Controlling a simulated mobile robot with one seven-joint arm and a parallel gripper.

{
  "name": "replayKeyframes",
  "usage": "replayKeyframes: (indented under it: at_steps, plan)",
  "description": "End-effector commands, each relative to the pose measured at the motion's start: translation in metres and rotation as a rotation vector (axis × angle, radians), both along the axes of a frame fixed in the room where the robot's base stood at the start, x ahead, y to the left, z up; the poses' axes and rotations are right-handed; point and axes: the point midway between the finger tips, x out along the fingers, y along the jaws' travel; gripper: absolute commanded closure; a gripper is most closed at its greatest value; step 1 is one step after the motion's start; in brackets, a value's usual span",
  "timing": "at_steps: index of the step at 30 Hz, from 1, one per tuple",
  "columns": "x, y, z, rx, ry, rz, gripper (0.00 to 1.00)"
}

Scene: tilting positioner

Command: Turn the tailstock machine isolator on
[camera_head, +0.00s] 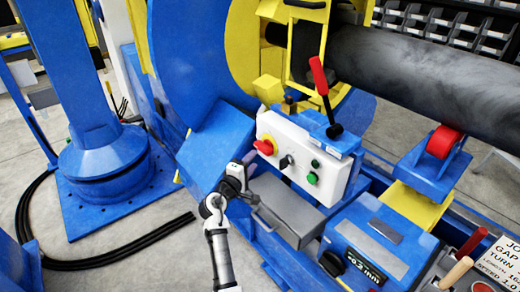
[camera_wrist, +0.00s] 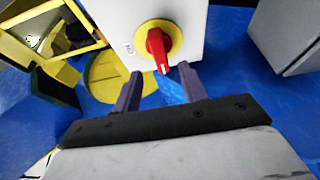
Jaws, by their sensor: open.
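The machine isolator is a red rotary handle on a round yellow plate, on the left part of a white control box's front face. It shows in the head view (camera_head: 265,146) and in the wrist view (camera_wrist: 158,48). In the wrist view its handle points down the picture, towards my gripper. My gripper (camera_wrist: 160,84) is open and empty. Its two dark fingers stand on either side of the handle's lower end in the picture, seemingly short of it; contact does not show. In the head view my gripper (camera_head: 248,163) is just below left of the isolator.
A grey box (camera_head: 288,209) sits below, close right of my gripper. Blue machine plates stand left and behind.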

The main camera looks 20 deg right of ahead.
Motion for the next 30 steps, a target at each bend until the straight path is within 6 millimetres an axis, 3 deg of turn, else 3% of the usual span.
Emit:
replayKeyframes:
  at_steps: [3, 10, 24, 30]
  plan:
    - [0.018, -0.02, 0.002, 0.0, 0.0, -0.001, 0.58]
    - [0.041, -0.044, 0.002, -0.001, -0.001, 0.001, 0.58]
    - [0.049, -0.052, 0.0, 0.001, -0.001, 0.002, 0.58]
    - [0.049, -0.052, 0.0, 0.001, -0.001, 0.002, 0.84]
